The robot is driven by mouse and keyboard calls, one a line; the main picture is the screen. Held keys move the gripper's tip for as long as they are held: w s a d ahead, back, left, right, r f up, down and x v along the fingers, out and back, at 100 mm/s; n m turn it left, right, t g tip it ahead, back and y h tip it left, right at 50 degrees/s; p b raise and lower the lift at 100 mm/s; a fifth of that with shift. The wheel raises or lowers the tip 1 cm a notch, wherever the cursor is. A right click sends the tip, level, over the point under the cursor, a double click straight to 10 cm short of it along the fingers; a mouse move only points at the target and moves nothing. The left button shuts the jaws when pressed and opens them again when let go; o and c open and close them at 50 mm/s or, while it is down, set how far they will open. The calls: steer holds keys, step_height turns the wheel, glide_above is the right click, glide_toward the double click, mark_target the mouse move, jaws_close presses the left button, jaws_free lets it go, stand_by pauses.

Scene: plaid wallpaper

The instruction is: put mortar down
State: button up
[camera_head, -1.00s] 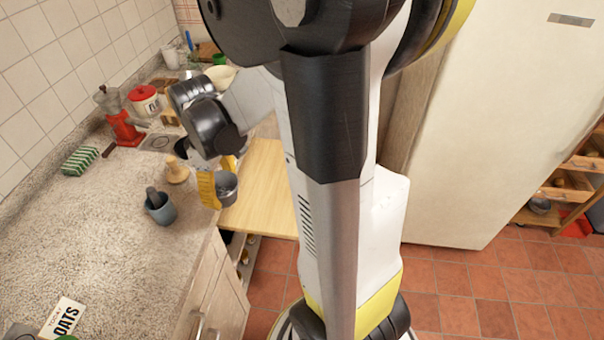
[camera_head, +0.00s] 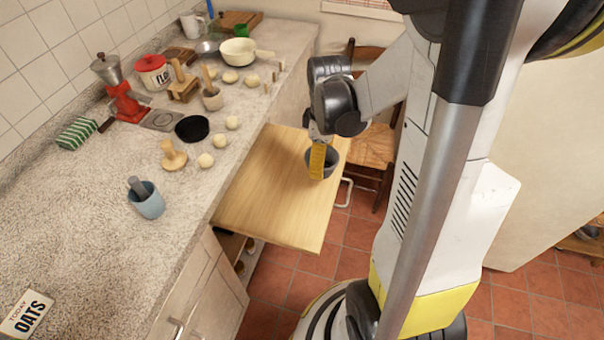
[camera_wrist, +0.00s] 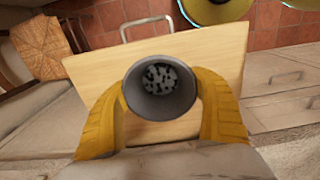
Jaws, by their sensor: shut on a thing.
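A dark grey mortar (camera_head: 328,164) is held in my gripper (camera_head: 317,163), whose yellow fingers are shut on it. In the wrist view the mortar (camera_wrist: 160,88) sits upright between both fingers (camera_wrist: 160,105), with dark specks on a pale bottom inside. It is over the pulled-out wooden board (camera_head: 265,205), near its right edge; I cannot tell whether it touches the board. A second, blue-grey mortar (camera_head: 150,203) with a pestle in it stands on the counter at left.
The stone counter (camera_head: 75,230) carries a wooden stamp (camera_head: 173,156), a black dish (camera_head: 192,128), several dough balls, a red grinder (camera_head: 124,102) and an oats box (camera_head: 27,314). A chair (camera_head: 372,148) stands beyond the board. The board's left and front parts are clear.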

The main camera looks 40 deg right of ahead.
steer(key=b, duration=0.2)
glide_above(300, 179)
step_height(300, 179, down, 4)
steer(key=shift+a+f, duration=0.1)
steer(key=shift+f+b, duration=1.1)
steer(key=shift+f, duration=0.8)
steer(key=shift+f, duration=0.1)
steer(key=o, duration=1.6)
steer(key=shift+c, duration=0.2)
